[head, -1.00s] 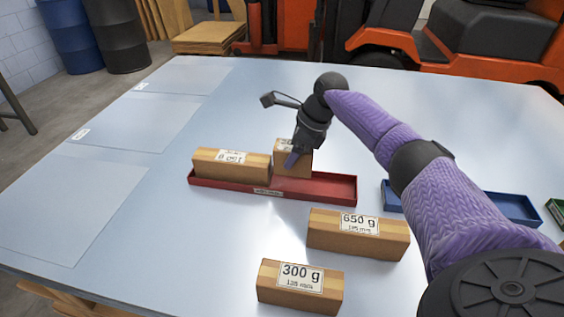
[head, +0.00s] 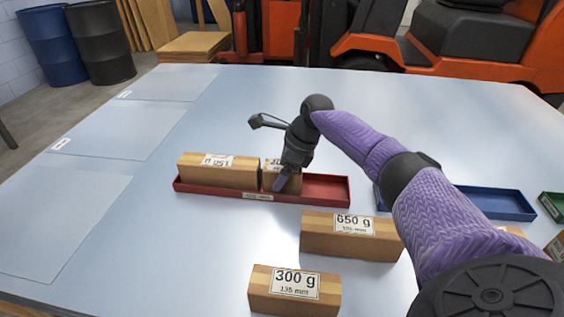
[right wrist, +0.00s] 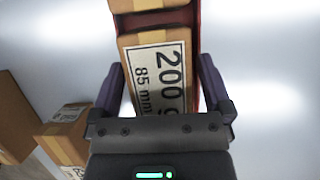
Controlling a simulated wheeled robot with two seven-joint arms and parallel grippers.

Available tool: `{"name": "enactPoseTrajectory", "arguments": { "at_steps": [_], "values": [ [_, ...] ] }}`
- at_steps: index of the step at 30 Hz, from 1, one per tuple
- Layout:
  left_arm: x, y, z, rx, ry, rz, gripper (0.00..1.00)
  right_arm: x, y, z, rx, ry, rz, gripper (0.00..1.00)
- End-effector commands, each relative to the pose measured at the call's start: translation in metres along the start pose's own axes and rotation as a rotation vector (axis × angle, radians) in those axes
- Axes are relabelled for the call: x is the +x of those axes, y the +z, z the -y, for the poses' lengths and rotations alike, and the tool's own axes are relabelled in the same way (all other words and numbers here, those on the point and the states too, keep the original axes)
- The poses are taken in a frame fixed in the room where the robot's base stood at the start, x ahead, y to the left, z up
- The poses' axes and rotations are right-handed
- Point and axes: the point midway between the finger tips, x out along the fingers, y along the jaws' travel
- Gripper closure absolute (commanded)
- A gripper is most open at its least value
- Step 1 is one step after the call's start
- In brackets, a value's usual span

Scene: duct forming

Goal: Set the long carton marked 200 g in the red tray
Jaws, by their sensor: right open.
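A short carton (head: 268,180) sits in the red tray (head: 327,188), end to end with a longer carton (head: 215,172) whose label seems to read 150 g. In the right wrist view the short carton (right wrist: 150,45) reads 200 g, 85 mm. My right gripper (head: 284,183) is over it. Its open fingers stand on either side of the carton, and in the wrist view a gap shows at the right side. Whether the carton rests fully on the tray floor is hidden. The right part of the tray is empty. My left gripper is out of view.
Cartons marked 650 g (head: 350,237) and 300 g (head: 294,290) stand in front of the tray. A blue tray (head: 495,204) lies to the right, partly behind my arm, with a green tray (head: 552,205) beyond. The table's left part is clear.

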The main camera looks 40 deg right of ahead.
Motion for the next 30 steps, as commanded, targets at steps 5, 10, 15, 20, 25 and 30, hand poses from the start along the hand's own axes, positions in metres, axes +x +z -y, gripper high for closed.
{"name": "enactPoseTrajectory", "arguments": {
  "at_steps": [5,10,15,20,25,30],
  "values": [
    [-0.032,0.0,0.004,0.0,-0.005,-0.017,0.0,-0.049,0.004,0.0,0.0,-0.005,0.004,0.0],
    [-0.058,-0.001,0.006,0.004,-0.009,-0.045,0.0,-0.095,0.003,0.001,0.001,-0.004,0.004,0.0],
    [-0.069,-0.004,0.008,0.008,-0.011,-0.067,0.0,-0.118,0.001,0.001,0.001,-0.002,0.002,0.0],
    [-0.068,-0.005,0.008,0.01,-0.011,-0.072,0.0,-0.12,0.0,0.0,0.001,0.001,0.001,0.0],
    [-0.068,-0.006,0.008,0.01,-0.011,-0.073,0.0,-0.119,0.0,0.0,0.001,0.001,0.001,0.0],
    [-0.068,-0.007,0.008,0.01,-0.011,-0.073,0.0,-0.119,0.0,0.0,0.001,0.001,0.001,0.0]
  ]
}}
